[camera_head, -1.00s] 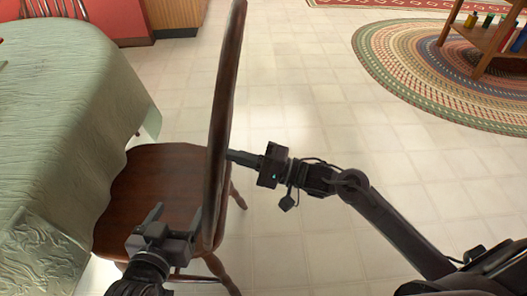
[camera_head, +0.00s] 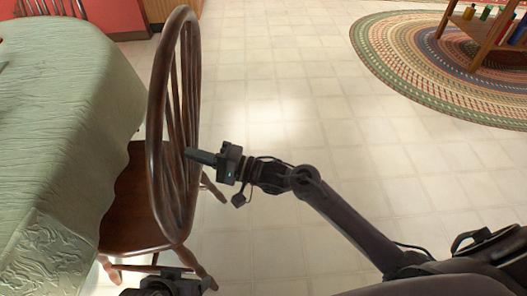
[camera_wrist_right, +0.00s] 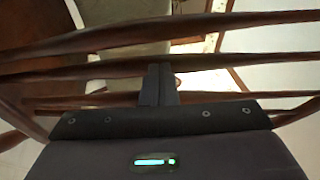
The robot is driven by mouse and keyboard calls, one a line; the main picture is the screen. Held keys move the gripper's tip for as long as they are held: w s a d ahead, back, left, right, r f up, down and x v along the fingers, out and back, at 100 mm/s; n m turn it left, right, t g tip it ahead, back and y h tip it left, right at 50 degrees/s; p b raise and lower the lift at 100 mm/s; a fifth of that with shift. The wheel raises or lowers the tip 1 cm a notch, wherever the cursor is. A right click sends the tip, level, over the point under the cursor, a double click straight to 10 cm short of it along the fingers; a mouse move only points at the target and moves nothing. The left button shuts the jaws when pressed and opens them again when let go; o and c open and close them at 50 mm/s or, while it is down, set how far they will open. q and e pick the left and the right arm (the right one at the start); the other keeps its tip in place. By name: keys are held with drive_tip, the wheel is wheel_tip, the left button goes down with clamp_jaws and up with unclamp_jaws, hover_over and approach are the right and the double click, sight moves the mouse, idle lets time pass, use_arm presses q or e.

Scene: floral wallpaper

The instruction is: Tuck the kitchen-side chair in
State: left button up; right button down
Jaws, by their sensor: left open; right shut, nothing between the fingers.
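The dark wooden chair (camera_head: 132,215) stands at the table's right side, its seat partly under the green cloth's edge. Its spindled hoop back (camera_head: 160,120) faces right, and the spindles (camera_wrist_right: 80,68) cross the right wrist view. My right gripper (camera_head: 190,154) is shut and empty, with its fingertips at the chair back's right side. In the right wrist view its fingers (camera_wrist_right: 158,85) point at the spindles; I cannot tell whether they touch. The table (camera_head: 60,120) has a green cloth.
Another chair (camera_head: 50,8) stands beyond the table. A braided oval rug (camera_head: 400,60) and a wooden shelf (camera_head: 455,20) with bottles are at the upper right. The tiled floor (camera_head: 290,100) between the chair and rug is clear.

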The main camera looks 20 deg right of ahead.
use_arm(q)
drive_tip(key=shift+d+r, duration=0.15)
use_arm(e)
drive_tip(key=w+a, duration=0.5)
drive_tip(key=a, duration=0.9)
drive_tip(key=shift+r, duration=0.35)
